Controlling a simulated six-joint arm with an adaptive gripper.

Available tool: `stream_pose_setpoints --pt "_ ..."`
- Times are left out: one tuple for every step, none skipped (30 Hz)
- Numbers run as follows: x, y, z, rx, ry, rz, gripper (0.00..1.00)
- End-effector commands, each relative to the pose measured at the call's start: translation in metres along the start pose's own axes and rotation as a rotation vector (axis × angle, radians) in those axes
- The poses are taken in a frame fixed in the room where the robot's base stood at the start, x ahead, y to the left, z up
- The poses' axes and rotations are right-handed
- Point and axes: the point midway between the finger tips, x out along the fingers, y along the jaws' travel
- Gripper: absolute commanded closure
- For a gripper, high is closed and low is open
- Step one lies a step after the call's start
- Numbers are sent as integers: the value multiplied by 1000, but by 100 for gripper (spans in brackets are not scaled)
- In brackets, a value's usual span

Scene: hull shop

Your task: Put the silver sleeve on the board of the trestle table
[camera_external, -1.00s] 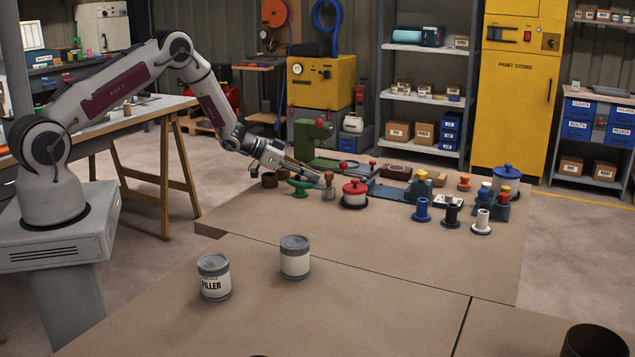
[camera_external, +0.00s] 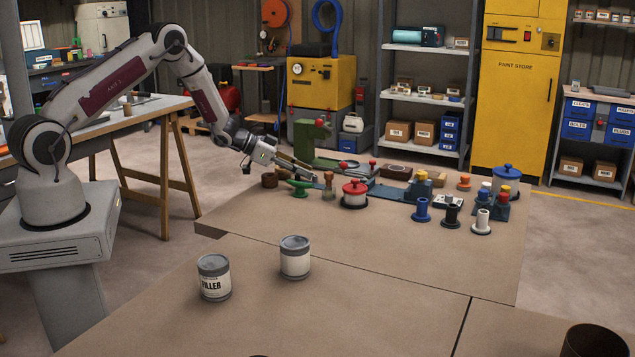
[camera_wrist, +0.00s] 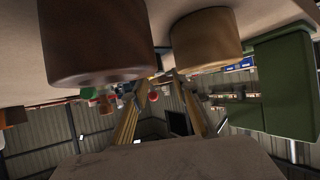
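My gripper (camera_external: 302,171) is over the far left part of the brown workbench, with its fingers pointing right and down. In the wrist view, its two fingers (camera_wrist: 163,90) stand apart with nothing seen between them. I cannot pick out a silver sleeve with certainty. A blue spool-shaped piece (camera_external: 422,210), a black one (camera_external: 451,216) and a pale grey-white one (camera_external: 481,222) stand on the bench, well to the right of my gripper. The trestle table (camera_external: 153,107) stands at the left behind my arm, with a few small items on its board.
A dark brown cylinder (camera_wrist: 97,45) and a tan one (camera_wrist: 205,38) are close to my fingers. Two cans (camera_external: 214,277) are in front. The bench's front middle is clear.

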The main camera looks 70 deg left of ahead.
Motion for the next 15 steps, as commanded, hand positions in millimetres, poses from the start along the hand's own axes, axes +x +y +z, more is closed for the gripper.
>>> stream_pose_setpoints --pt "-8 -1 0 -1 -1 -2 72" --pt "-12 -1 0 0 0 -2 72" --pt "-17 -1 0 0 0 -2 72" --pt "-21 -1 0 0 -1 -1 72" --pt "-26 -1 0 0 0 -1 72" --pt "-31 -1 0 0 0 -2 72" --pt "-35 -1 0 -1 0 -1 72" --pt "-40 -1 0 -1 0 -2 72" --pt "-46 -1 0 -1 0 -2 72" --pt "-50 -1 0 0 0 -3 72" --pt "-54 -1 0 0 0 -3 72" --pt "-60 -1 0 0 0 -2 72" --pt "-64 -1 0 1 1 -2 72" --pt "-68 0 0 1 1 -1 72" --pt "-72 -1 0 0 0 -1 72"
